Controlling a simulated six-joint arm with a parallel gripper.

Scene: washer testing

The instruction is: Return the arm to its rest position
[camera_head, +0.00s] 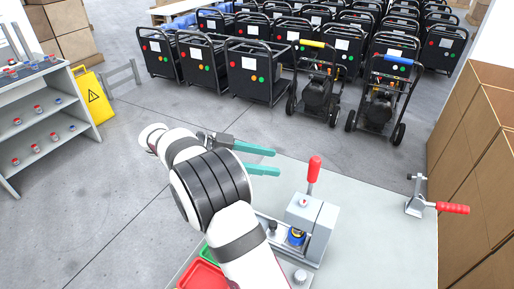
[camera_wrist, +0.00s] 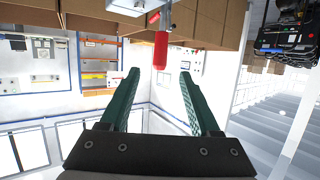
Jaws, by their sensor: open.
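My gripper (camera_head: 262,161) is open and empty, with two teal fingers spread apart. It is held in the air over the far left edge of the light grey table (camera_head: 390,235). In the wrist view the fingers (camera_wrist: 160,95) point toward a white wall and nothing lies between them. My white arm with a dark ribbed joint reaches up from the bottom of the head view and hides part of the table.
A grey test fixture (camera_head: 312,218) with an upright red-handled lever stands right of my arm, holding a small blue and yellow part (camera_head: 296,237). A red-handled clamp (camera_head: 440,207) sits at the right. Red and green bins (camera_head: 203,272) lie beside my arm. Cardboard boxes (camera_head: 480,150) border the right.

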